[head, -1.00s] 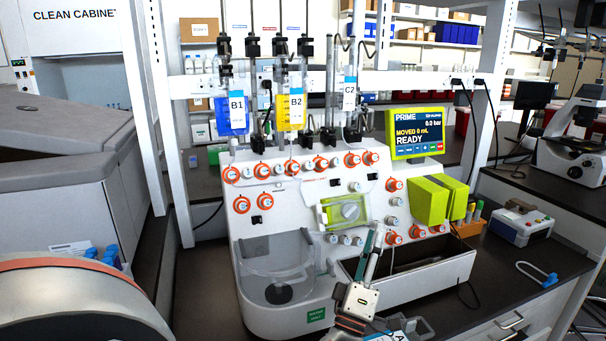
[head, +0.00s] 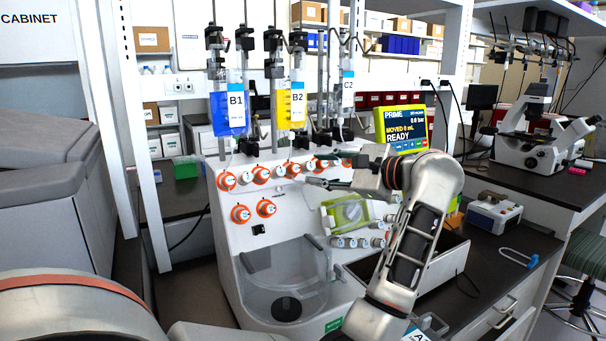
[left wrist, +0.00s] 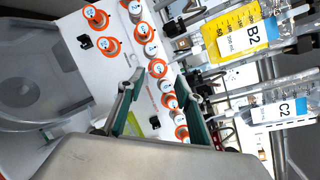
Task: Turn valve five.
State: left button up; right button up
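The white cell processor (head: 235,250) has a top row of round valves with orange rings, such as this valve (head: 293,169); two more valves sit below at left. Their numbers are too small to read, so I cannot tell which is valve five. My left gripper (head: 312,183) reaches in front of the top row, pointing left. In the left wrist view its two green fingers (left wrist: 160,79) are spread apart and empty. A valve (left wrist: 157,68) shows between and just beyond the fingertips; I cannot tell any contact. My left arm hides the panel's right side. My right gripper is not in view.
Bags B1 (head: 228,112) and B2 (head: 291,106) hang above the valves. The screen (head: 402,128) reads READY. A clear round chamber (head: 285,275) sits at the lower front. A microscope (head: 540,135) stands far right. Dark bench is free around the blue clip (head: 519,257).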

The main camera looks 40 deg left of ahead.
aim_at(299, 169)
pick_arm(q)
jog(key=shift+h, duration=0.3)
jog(key=x, duration=0.7)
jog(key=shift+w+a+f+p, duration=0.15)
jog(key=shift+w+f+p, duration=0.05)
jog(key=shift+w+p, duration=0.2)
grip_shut()
